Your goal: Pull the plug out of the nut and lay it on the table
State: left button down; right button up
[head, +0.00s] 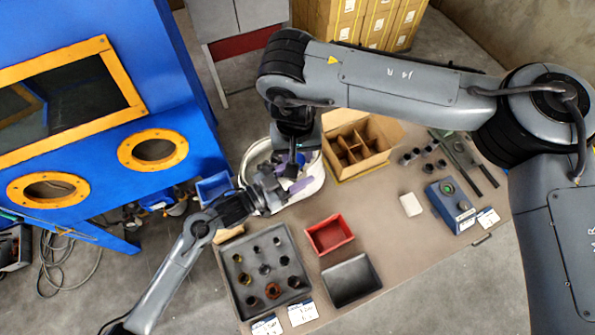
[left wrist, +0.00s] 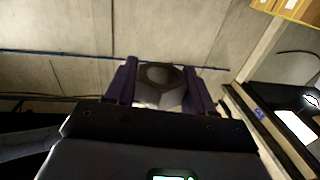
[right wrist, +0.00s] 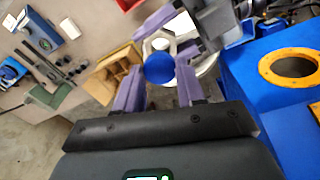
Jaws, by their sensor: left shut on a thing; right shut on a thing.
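My two grippers meet above a white round tub in the head view, where the parts between them are too small to make out. My left gripper (left wrist: 160,88) is shut on a grey hex nut (left wrist: 158,98), with a purple finger on each side; a dark round opening faces its camera. My right gripper (right wrist: 159,78) is shut on a round blue plug (right wrist: 159,68). In the right wrist view the nut (right wrist: 171,44) is right behind the plug, between my left gripper's purple fingers. How deep the plug sits in the nut is hidden.
The table (head: 400,245) holds a dark tray (head: 237,295) of several fittings, a red bin (head: 330,235), a black bin (head: 352,280), a divided cardboard box (head: 380,165), a white block (head: 411,205) and a blue control box (head: 447,205). The white tub (head: 312,190) is below my grippers. The blue blasting cabinet (head: 185,100) stands left.

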aim_at(297, 159)
jog(key=shift+r, duration=2.05)
